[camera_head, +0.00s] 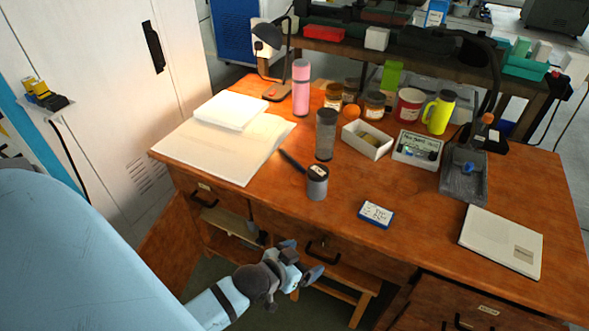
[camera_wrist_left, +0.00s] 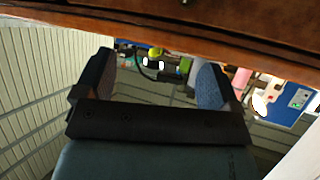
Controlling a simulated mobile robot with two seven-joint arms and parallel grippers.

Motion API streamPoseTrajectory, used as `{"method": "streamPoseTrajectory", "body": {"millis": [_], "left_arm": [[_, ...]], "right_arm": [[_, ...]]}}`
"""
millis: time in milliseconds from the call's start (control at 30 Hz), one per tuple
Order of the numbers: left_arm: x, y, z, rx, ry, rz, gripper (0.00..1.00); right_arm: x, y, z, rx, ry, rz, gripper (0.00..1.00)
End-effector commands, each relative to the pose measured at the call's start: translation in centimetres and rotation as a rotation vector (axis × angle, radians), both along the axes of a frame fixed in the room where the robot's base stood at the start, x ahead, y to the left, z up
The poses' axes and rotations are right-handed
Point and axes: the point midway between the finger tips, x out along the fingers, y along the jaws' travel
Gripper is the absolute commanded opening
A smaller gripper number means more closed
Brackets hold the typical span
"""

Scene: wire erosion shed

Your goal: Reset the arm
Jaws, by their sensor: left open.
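My left gripper (camera_head: 301,268) is in the lower middle of the head view, in front of the wooden desk (camera_head: 420,235) and below the level of its top. Its two blue-padded fingers stand apart with nothing between them. In the left wrist view the open fingers (camera_wrist_left: 156,84) show with a gap between them, and the desk's edge (camera_wrist_left: 200,35) runs across the top. My left arm comes in from the lower left. My right gripper is not in view.
On the desk are a grey cylinder (camera_head: 317,183), a dark tumbler (camera_head: 326,135), a blue-white box (camera_head: 376,214), a white notebook (camera_head: 501,241) and a white open box (camera_head: 367,141). Drawers with dark handles (camera_head: 322,251) face my gripper. A white cabinet (camera_head: 130,90) stands left.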

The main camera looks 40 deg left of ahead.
Motion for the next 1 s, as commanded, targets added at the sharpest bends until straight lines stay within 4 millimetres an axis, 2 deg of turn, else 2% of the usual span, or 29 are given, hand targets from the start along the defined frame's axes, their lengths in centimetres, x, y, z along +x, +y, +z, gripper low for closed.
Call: {"method": "streamPoseTrajectory", "body": {"millis": [33, 100, 200, 300, 567, 667, 900, 1000], "left_arm": [[-2.3, -2.4, -1.3, -0.010, 0.044, -0.039, 0.88], [-4.6, -5.0, -2.4, -0.017, 0.085, -0.084, 0.88], [-6.7, -7.1, -3.2, -0.025, 0.118, -0.121, 0.88], [-7.3, -7.8, -3.4, -0.027, 0.129, -0.135, 0.88], [-7.2, -7.7, -2.9, -0.027, 0.128, -0.134, 0.88], [-7.2, -7.7, -1.2, -0.023, 0.126, -0.134, 0.88], [-7.6, -7.2, 6.1, 0.000, 0.114, -0.138, 0.88], [-7.7, -7.0, 8.6, 0.010, 0.105, -0.140, 0.88]], "right_arm": [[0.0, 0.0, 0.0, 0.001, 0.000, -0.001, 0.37], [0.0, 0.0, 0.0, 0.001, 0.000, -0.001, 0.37], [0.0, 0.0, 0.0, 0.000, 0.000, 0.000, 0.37], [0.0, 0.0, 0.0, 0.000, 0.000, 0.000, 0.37], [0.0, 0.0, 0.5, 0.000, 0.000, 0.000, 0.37], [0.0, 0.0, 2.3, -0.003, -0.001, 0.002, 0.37], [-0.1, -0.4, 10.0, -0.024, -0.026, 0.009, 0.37], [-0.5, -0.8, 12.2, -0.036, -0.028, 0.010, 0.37]]}}
